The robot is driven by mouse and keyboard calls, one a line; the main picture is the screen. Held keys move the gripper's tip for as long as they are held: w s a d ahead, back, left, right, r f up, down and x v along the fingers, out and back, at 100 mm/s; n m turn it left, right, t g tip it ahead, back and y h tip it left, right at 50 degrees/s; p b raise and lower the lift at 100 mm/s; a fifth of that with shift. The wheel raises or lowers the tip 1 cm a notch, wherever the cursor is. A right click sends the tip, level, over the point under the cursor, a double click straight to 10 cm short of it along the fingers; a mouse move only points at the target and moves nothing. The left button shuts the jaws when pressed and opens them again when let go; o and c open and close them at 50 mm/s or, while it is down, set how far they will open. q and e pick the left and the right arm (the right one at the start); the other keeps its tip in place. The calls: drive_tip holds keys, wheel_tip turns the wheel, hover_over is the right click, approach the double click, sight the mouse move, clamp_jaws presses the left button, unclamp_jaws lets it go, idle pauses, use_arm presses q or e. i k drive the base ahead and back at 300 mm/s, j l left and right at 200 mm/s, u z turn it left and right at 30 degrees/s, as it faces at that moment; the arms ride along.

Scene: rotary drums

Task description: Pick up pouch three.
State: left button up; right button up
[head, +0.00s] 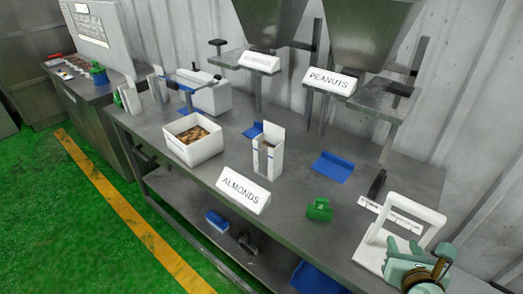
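Which pouch is pouch three cannot be read. An upright open white pouch (268,157) stands mid-table, with something brownish visible at its side. Small white upright packets (130,98) stand at the far left end of the table, too small to identify. My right gripper (403,246) is at the lower right corner, teal-coloured, near the white frame. Its two fingers look apart with nothing visible between them. It is well away from the upright white pouch. My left gripper is not in view.
The steel table (225,140) holds a white box of almonds (193,139), an ALMONDS sign (243,190), a green clip-like item (319,209), a blue scoop (333,167) and a white frame device (399,226). A PEANUTS sign (329,81) sits on a raised shelf below a hopper.

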sight(268, 152)
drive_tip(key=i+j+z, duration=0.1)
drive_tip(key=j, duration=0.3)
drive_tip(key=i+j+z, duration=0.15)
drive_tip(key=j, duration=0.25)
drive_tip(key=i+j+z, duration=0.1)
drive_tip(key=i+j, duration=0.2)
drive_tip(key=j, duration=0.15)
drive_tip(key=i+j+z, duration=0.1)
drive_tip(key=j, duration=0.3)
drive_tip(key=i+j+z, duration=0.1)
drive_tip(key=j, duration=0.35)
drive_tip(key=i+j+z, duration=0.15)
drive_tip(key=j, duration=0.3)
drive_tip(key=i+j+z, duration=0.1)
drive_tip(key=j, duration=0.4)
